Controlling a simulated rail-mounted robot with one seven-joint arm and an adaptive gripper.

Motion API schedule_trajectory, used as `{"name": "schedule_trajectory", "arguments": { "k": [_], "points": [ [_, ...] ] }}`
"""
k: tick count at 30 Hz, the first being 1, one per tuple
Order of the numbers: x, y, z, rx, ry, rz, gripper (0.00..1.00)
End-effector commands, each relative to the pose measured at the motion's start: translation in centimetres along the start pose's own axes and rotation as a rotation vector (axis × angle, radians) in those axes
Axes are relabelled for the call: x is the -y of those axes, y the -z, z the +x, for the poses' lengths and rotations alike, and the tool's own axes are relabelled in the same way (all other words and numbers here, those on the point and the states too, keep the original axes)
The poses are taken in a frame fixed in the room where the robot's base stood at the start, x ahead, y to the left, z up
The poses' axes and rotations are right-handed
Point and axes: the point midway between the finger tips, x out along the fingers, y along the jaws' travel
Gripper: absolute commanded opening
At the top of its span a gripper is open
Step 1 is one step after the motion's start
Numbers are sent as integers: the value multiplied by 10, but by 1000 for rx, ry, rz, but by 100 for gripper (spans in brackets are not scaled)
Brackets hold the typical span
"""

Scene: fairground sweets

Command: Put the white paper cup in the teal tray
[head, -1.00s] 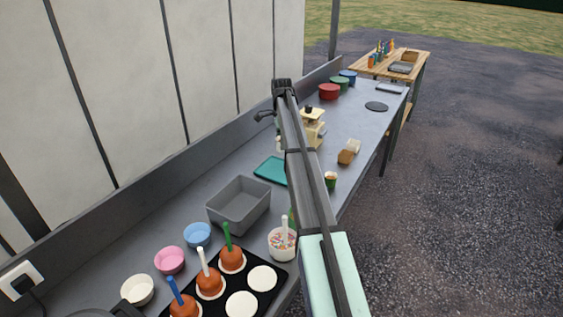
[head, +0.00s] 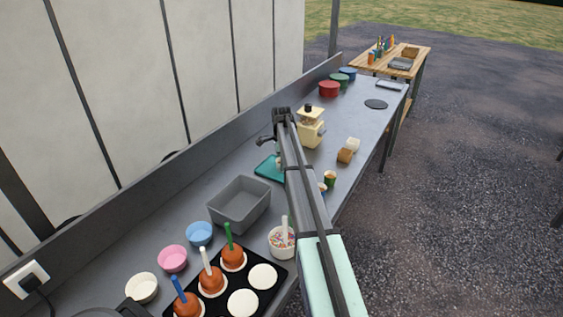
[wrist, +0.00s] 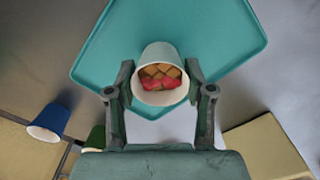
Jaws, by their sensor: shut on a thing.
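The white paper cup (wrist: 160,52), with waffle-like pieces and something red inside, is between the two fingers of my gripper (wrist: 160,88). My gripper is shut on it. In the wrist view the cup lies in front of the teal tray (wrist: 215,35), near the tray's lower corner. The tray also shows in the head view (head: 264,168), left of my arm and partly hidden by it. My gripper (head: 279,157) is low over the tray there. I cannot tell whether the cup touches the tray.
A cream machine (head: 309,132) stands just right of the tray. A grey bin (head: 240,205) is in front of it. A blue cup (wrist: 48,122) shows at the wrist view's left. Toffee apples (head: 211,281) and bowls (head: 172,259) fill the near counter.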

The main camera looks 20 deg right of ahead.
Motion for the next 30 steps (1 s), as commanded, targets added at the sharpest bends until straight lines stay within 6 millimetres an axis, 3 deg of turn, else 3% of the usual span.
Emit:
{"name": "schedule_trajectory", "arguments": {
  "k": [8,9,10,22,26,30],
  "points": [
    [0,0,4,0,0,0,13],
    [0,0,4,0,0,0,67],
    [0,0,3,0,0,0,77],
    [0,0,0,0,0,0,78],
    [1,0,-9,0,2,0,78],
    [1,0,-31,0,2,0,78]
  ]
}}
